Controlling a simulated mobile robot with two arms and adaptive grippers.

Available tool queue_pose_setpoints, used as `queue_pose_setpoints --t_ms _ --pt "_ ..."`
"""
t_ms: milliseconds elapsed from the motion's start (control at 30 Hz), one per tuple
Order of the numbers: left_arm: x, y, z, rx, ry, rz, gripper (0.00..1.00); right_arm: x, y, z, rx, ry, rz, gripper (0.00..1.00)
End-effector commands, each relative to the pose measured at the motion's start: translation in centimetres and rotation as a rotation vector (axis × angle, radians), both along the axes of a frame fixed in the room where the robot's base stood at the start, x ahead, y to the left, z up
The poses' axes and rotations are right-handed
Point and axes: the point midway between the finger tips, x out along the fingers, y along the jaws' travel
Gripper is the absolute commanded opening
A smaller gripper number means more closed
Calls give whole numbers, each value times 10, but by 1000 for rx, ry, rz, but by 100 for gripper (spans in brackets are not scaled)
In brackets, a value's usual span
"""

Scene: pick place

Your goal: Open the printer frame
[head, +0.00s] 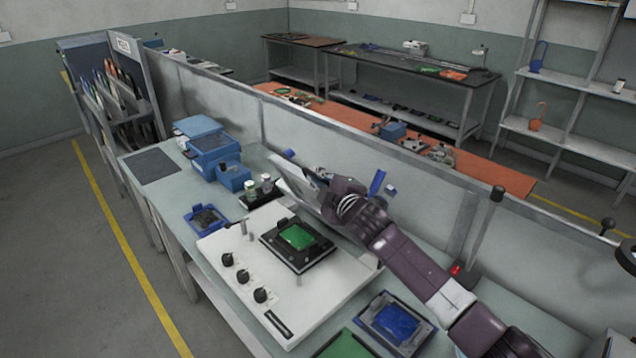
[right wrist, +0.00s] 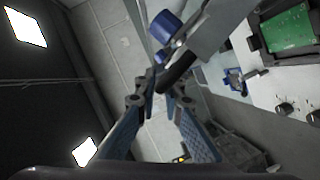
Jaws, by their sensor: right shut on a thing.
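The printer (head: 220,248) is a white flat base with a green board in a black holder (head: 298,240) and several black knobs. Its frame (head: 293,184) is a pale panel standing tilted up at the back of the base, clear of the green board. My right gripper (head: 322,178) is at the frame's upper part and hides some of it. In the right wrist view my right gripper (right wrist: 165,88) is shut on a black handle (right wrist: 179,72) of the frame, close to a blue knob (right wrist: 167,28). My left gripper is not in view.
A blue tray (head: 207,218) lies left of the printer and another blue tray (head: 393,324) at its right. Blue boxes (head: 214,150) stand at the bench's far left end. A grey partition (head: 300,130) runs close behind the frame and my right arm.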

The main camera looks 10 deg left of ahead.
Motion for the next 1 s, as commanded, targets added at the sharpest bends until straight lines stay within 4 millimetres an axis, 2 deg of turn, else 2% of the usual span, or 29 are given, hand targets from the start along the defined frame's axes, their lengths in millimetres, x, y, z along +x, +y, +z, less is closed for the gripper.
queue_pose_setpoints --t_ms 533,567,700,1000 --pt "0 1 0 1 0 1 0 3 -1 -2 -4 4 -3 0" --pt "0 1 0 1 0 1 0 3 -1 -2 -4 4 -3 9" --pt "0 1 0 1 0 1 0 3 0 -1 -4 3 -2 25" --pt "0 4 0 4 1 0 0 2 0 0 -1 2 0 26"
